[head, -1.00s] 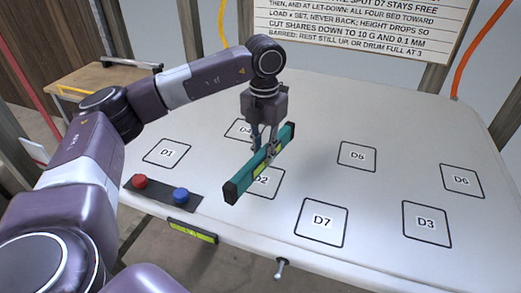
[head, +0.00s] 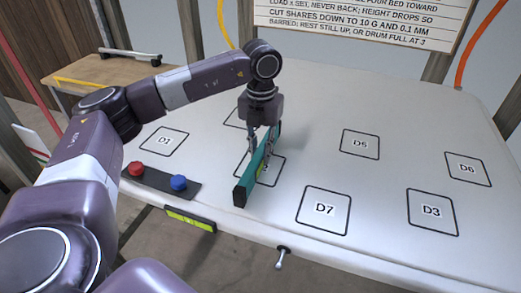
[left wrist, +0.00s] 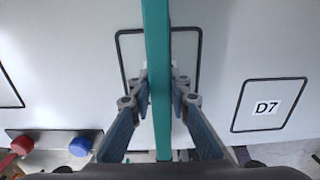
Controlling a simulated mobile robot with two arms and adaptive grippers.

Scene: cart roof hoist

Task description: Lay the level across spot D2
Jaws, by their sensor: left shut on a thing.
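In the left wrist view the level (left wrist: 157,40) runs up the picture across the outlined spot (left wrist: 185,55), with the left gripper's fingers (left wrist: 160,95) on either side. The level is at or very near the table top; I cannot tell if it touches. My right gripper is out of view.
Spots D1 (head: 164,141), D5 (head: 360,145), D6 (head: 468,169), D7 (head: 324,210) and D3 (head: 432,212) on the white table are bare. A red button (head: 136,168) and a blue button (head: 179,182) sit on a dark strip at the front left. A sign (head: 360,22) hangs behind.

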